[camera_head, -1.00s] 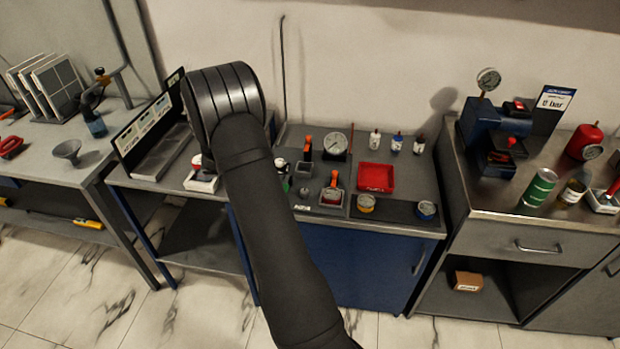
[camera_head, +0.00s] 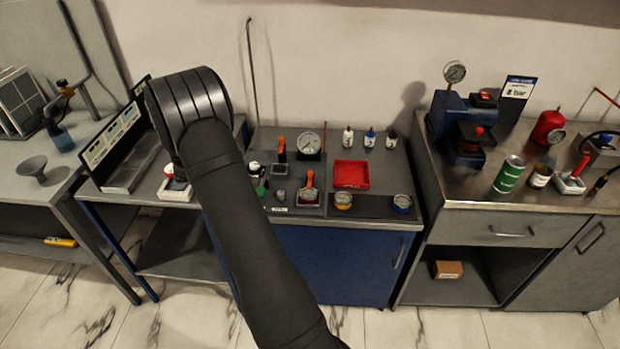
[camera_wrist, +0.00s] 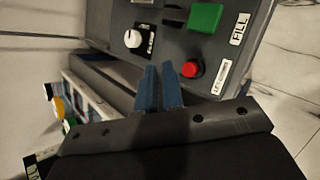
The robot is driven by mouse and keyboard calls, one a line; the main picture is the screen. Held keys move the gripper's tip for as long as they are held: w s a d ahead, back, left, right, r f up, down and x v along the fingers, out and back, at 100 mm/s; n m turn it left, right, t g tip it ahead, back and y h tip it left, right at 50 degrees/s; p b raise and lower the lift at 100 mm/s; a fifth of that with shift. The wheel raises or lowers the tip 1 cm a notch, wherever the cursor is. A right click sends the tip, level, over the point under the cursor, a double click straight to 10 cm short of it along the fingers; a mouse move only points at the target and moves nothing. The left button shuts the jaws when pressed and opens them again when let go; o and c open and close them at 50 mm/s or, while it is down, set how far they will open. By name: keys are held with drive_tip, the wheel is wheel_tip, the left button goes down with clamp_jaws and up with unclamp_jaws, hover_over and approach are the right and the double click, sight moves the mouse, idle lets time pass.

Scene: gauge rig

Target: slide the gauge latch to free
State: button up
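My gripper (camera_wrist: 160,88) shows in the wrist view as two blue fingers close together, with nothing seen between them. They are above the edge of a grey panel (camera_wrist: 240,55). Near the fingertips are a red button (camera_wrist: 191,69) and a white knob (camera_wrist: 133,38). A green block (camera_wrist: 205,17) sits beside a dark part, by a label reading "FILL" (camera_wrist: 240,28). I cannot tell which part is the gauge latch. In the head view my arm hides the gripper. A round dial gauge (camera_head: 309,143) stands at the back of the middle bench.
A red tray (camera_head: 351,174), several bottles and small gauges share the middle bench (camera_head: 372,229). On the right bench stand a blue device with a gauge (camera_head: 455,73), a green can (camera_head: 508,174) and a red canister (camera_head: 548,127). A funnel (camera_head: 34,170) is at left.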

drive_tip(key=o, duration=0.6)
drive_tip(key=d, duration=0.1)
drive_tip(key=d+m, duration=0.1)
drive_tip(key=d, duration=0.1)
drive_tip(key=shift+w+r+g, duration=0.3)
drive_tip(key=shift+g, duration=0.1)
drive_tip(key=shift+o, duration=0.2)
drive_tip(key=m+g+y, duration=0.4)
drive_tip(key=m+y, duration=0.2)
drive_tip(key=m, duration=0.8)
approach(310, 172)
drive_tip(key=shift+y, duration=0.3)
drive_tip(key=x, duration=0.8)
drive_tip(key=shift+w+d+f, duration=0.15)
drive_tip(key=shift+f, duration=0.05)
clamp_jaws()
